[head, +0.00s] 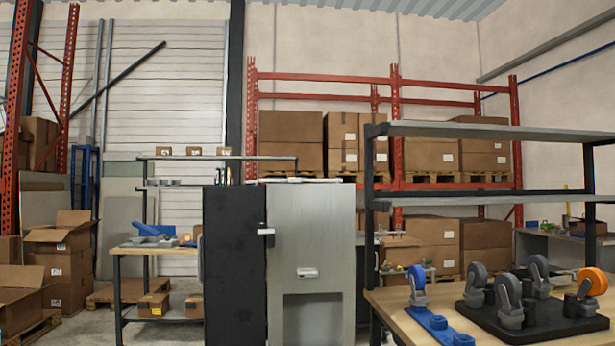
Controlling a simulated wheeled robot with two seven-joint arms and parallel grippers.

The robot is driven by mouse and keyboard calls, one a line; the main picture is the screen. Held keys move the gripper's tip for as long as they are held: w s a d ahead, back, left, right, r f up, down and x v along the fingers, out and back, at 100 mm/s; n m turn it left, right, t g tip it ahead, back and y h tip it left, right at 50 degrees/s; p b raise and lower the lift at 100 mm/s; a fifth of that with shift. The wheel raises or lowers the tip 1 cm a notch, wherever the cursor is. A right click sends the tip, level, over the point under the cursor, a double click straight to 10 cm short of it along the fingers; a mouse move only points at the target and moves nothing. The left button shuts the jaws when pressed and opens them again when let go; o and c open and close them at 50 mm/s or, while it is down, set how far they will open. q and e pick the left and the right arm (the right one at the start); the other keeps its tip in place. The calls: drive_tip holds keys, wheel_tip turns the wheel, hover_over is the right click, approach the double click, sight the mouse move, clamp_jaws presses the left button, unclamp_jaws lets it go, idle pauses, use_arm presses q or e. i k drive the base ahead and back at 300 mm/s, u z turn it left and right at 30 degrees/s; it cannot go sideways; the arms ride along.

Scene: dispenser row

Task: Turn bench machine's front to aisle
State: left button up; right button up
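A tall cabinet-like machine stands in the middle of the head view; it looks like the bench machine, though no label confirms this. It has a black face (234,265) on the left and a light grey face (311,225) on the right. The grey face carries a small pale handle (307,272) with a recessed opening (311,320) below it. A small white-and-dark fitting (266,231) sits at the edge between the two faces. The machine's lower end is cut off by the frame. Neither of my grippers shows.
A wooden workbench (440,320) with a black tray (545,325) of caster wheels stands close at the right, under a shelf (490,131). Another bench (140,250) stands behind left. Cardboard boxes (65,255) lie far left. Red racking (395,120) stands behind.

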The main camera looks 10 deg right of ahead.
sight(311, 227)
drive_tip(key=z, duration=0.4)
drive_tip(key=i, duration=1.95)
drive_tip(key=u, duration=0.2)
